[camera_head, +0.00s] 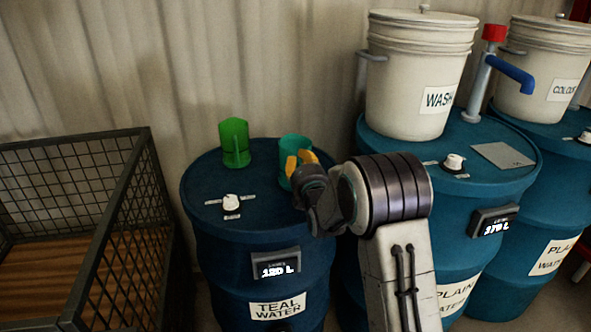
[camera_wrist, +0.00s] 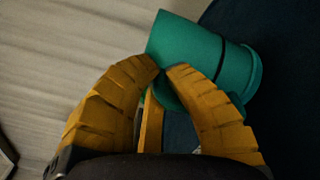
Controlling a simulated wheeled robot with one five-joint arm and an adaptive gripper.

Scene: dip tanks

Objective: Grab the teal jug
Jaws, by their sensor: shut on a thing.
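The teal jug (camera_head: 294,143) is at the back right of the dark blue drum top, partly hidden behind my gripper. My gripper (camera_head: 298,162) has its yellow fingers closed against the jug's near side. In the wrist view the teal jug (camera_wrist: 205,55) appears tilted, and the fingertips of my gripper (camera_wrist: 163,70) meet at its lower left side. I cannot tell whether the jug rests on the drum or is slightly above it.
A green jug (camera_head: 235,143) stands on the same drum (camera_head: 255,235), left of the teal one. A white cap (camera_head: 231,203) is near the front. A mesh crate (camera_head: 125,205) is at left. A WASH bucket (camera_head: 415,85) stands on the drum at right.

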